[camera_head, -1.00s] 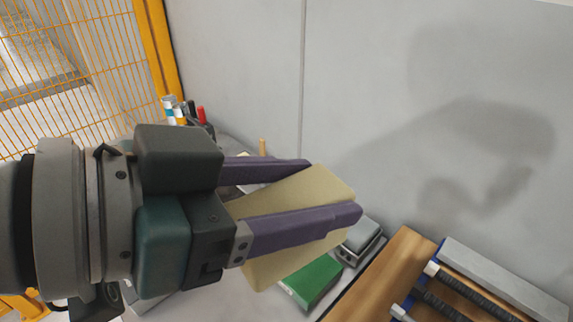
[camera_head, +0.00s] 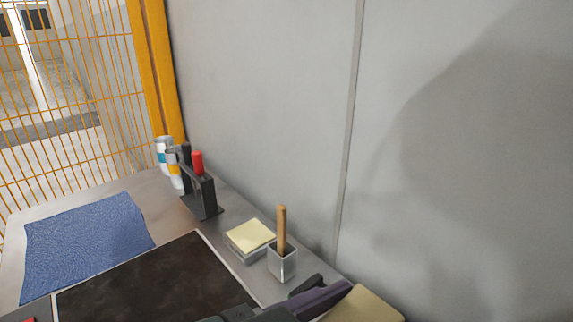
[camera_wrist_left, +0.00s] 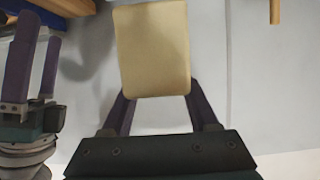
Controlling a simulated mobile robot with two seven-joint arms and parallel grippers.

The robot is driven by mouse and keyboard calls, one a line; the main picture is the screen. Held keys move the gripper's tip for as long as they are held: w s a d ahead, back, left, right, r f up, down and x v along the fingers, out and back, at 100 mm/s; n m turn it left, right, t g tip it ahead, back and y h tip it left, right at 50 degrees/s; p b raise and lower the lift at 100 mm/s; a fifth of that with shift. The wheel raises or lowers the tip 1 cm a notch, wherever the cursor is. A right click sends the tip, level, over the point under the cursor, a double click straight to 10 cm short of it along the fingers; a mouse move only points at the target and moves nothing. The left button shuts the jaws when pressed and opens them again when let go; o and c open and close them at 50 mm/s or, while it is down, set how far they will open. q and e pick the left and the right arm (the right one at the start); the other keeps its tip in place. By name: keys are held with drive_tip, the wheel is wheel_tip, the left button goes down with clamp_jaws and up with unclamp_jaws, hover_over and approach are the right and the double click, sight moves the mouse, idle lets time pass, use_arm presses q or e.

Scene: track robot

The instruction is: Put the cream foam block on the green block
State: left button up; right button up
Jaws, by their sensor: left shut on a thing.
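The cream foam block (camera_head: 364,306) shows at the bottom edge of the head view, partly cut off. It also shows whole in the left wrist view (camera_wrist_left: 152,48). My left gripper (camera_head: 325,298) is shut on it, with purple fingers at the block's near end in the wrist view (camera_wrist_left: 158,95). My right gripper (camera_wrist_left: 36,65) stands at the left of the wrist view, its two purple fingers apart with nothing seen between them. The green block is not in view now.
The table holds a blue mat (camera_head: 85,245), a dark board (camera_head: 150,285), a black holder (camera_head: 200,192), a note pad (camera_head: 250,236) and a metal cup (camera_head: 282,262) with a wooden stick. A grey wall (camera_head: 270,110) stands behind. An orange mesh fence (camera_head: 65,100) is at left.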

use_arm(q)
drive_tip(key=shift+f+b, duration=3.3)
drive_tip(key=shift+f, duration=4.45)
drive_tip(key=shift+f, duration=0.15)
drive_tip(key=o, duration=1.3)
